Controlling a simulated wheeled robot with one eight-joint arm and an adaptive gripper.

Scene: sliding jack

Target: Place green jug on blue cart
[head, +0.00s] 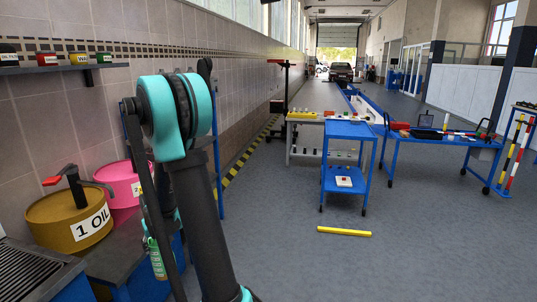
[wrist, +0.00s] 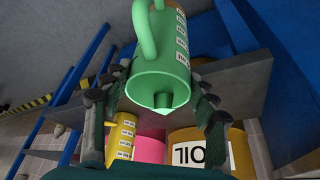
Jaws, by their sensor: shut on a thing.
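The green jug (wrist: 160,80) is between the two fingers of my gripper (wrist: 157,103) in the wrist view, with its open mouth and spout facing the camera and its handle at the upper left. My gripper is shut on it. In the head view only a thin strip of the green jug (head: 156,258) shows behind my arm at the lower left, and my gripper is hidden there. The blue cart (head: 350,130) stands right of centre in the head view, well away from my gripper. Its top shelf looks clear; a small white and red item (head: 344,181) lies on its lower shelf.
A mustard oil drum (head: 60,222) and a pink drum (head: 118,185) stand at the left; a yellow jug (wrist: 121,133) shows in the wrist view. A yellow bar (head: 344,232) lies on the floor before the cart. A blue workbench (head: 450,140) is at right.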

